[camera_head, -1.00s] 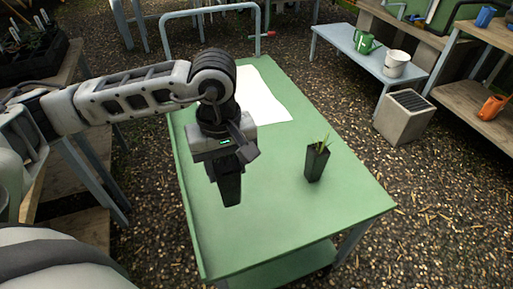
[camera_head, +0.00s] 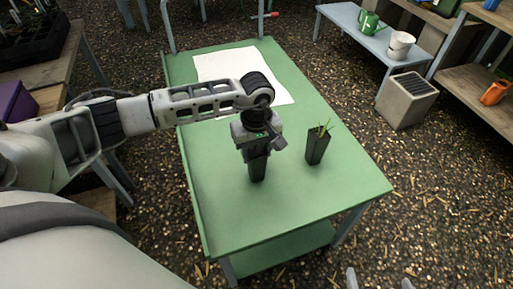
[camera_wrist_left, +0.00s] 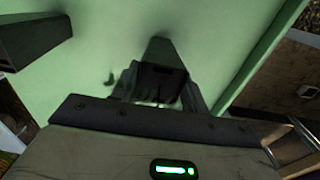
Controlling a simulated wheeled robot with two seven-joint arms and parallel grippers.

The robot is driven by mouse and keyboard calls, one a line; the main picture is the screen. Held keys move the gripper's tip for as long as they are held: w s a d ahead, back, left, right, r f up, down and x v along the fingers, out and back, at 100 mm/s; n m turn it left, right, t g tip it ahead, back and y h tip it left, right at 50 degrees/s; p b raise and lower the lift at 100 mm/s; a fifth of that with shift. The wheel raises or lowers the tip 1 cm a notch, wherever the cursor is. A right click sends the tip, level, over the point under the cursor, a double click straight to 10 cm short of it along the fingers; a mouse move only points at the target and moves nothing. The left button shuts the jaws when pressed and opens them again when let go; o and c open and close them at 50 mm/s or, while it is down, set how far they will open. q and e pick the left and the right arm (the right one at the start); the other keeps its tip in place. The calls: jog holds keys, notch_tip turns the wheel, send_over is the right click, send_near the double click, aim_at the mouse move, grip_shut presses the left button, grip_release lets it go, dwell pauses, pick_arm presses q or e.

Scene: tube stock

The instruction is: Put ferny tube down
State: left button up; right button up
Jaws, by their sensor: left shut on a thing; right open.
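My left gripper (camera_head: 257,150) is shut on a dark, square, tapered tube (camera_head: 257,169) and holds it upright over the green table (camera_head: 225,210). Whether its base touches the tabletop I cannot tell. The gripper hides the top of this tube, so its plant does not show clearly. The held tube also shows between the fingers in the left wrist view (camera_wrist_left: 160,82). A second dark tube (camera_head: 317,149) with grassy green leaves stands on the table to the right, apart from the gripper. Part of a dark tube also shows at the left wrist view's upper left (camera_wrist_left: 35,40).
A white sheet (camera_head: 225,68) lies on the far part of the table. The near tabletop is clear. A grey bench (camera_head: 345,42) with a green watering can (camera_head: 370,24) and a white pot (camera_head: 400,44) stands back right. A grey box (camera_head: 406,100) stands on the ground.

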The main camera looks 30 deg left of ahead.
pick_arm(q)
jog(key=shift+f, duration=0.15)
jog(key=o, duration=1.4)
